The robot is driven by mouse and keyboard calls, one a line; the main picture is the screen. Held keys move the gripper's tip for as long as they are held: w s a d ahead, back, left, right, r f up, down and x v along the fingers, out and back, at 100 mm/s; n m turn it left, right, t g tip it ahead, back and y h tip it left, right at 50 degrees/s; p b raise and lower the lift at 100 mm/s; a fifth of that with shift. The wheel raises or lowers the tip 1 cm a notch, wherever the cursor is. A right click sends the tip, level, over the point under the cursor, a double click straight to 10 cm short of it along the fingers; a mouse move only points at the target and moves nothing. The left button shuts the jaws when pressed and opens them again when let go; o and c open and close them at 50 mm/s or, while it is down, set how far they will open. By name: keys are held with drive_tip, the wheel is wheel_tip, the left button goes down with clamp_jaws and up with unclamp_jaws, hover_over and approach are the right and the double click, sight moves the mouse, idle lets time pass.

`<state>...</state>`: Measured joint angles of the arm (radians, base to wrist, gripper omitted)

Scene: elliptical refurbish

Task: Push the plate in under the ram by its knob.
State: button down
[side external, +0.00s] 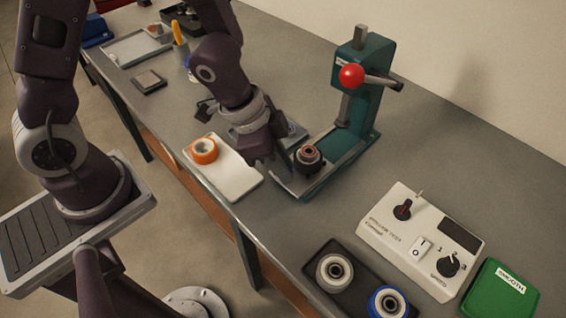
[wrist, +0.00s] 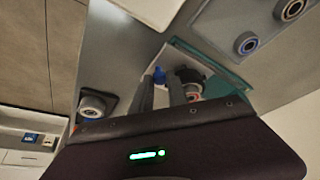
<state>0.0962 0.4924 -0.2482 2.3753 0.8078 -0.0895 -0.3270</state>
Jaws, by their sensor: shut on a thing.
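The teal press (side external: 357,95) stands upright with its ram column over the far end of its base, and a red ball is on its lever. The metal plate (side external: 290,183) lies on the near part of the base, out in front of the ram. A dark wheel with a reddish ring (side external: 308,158) sits on the plate. My gripper (side external: 271,166) is low at the plate's near end. In the wrist view, my gripper (wrist: 160,82) is shut on a small blue knob (wrist: 159,74), with the wheel (wrist: 190,80) just beyond. In the side view the knob is hidden.
A white board (side external: 235,178) with an orange ring (side external: 203,150) lies left of the press base. A white control box (side external: 420,240), a dark tray (side external: 325,255) with two wheels and a green box (side external: 500,290) stand at the right front. The bench between press and control box is clear.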

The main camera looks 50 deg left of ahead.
idle(0.6)
drive_tip(key=w, duration=1.1)
drive_tip(key=c, duration=1.6)
unclamp_jaws()
drive_tip(key=v, duration=0.7)
